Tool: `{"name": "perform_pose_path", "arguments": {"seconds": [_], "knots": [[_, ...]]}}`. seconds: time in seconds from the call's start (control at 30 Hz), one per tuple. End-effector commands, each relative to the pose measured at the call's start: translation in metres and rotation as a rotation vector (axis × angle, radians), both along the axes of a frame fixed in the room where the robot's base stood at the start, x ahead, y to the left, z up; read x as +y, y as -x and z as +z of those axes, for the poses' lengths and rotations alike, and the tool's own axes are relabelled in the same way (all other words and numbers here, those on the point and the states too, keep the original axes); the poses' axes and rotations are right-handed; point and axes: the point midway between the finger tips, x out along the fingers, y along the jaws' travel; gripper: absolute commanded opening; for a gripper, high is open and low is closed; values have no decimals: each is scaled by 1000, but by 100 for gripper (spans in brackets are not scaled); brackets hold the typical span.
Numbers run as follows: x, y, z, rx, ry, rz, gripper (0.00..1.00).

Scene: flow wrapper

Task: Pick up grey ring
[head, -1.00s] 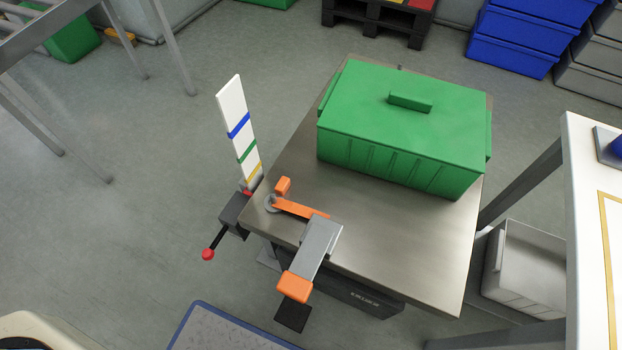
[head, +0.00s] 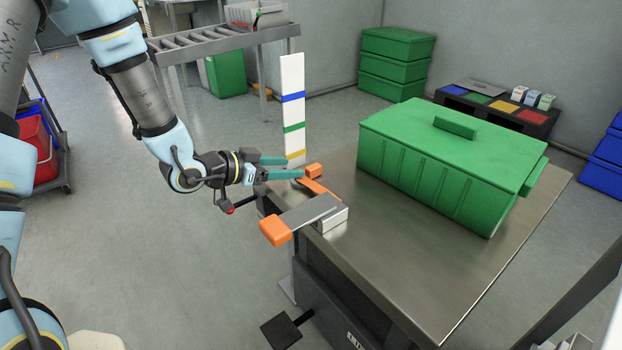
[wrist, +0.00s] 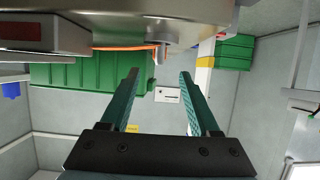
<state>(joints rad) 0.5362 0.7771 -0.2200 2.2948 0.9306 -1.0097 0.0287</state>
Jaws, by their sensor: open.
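I cannot clearly make out the grey ring in the current head view; the fingers and the orange lever (head: 318,187) cover the table corner where a grey round piece showed earlier. My gripper (head: 295,167) is open, its teal fingers pointing right at that corner, close to the small orange block (head: 313,170). In the wrist view the fingers (wrist: 160,73) are apart with nothing between them. A small grey piece (wrist: 160,54) shows just above the gap, by an orange strip; I cannot tell if it is the ring.
A green lidded crate (head: 440,165) stands on the metal table (head: 450,262). A grey bar with an orange end (head: 275,231) juts over the table's edge. A white striped board (head: 292,105) rises behind my fingers. Floor left of the table is open.

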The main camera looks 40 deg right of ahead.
Motion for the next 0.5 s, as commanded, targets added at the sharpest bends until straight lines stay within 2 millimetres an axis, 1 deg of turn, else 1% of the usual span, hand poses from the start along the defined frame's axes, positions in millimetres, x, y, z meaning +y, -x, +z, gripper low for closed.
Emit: {"name": "perform_pose_path", "arguments": {"seconds": [0.03,0.1,0.33,0.5], "knots": [[-8,1,-4,1,-1,-3,62],[-16,1,-7,-1,-2,0,62],[-30,3,-15,0,-3,1,62],[-51,8,-30,1,-3,-1,62]]}}
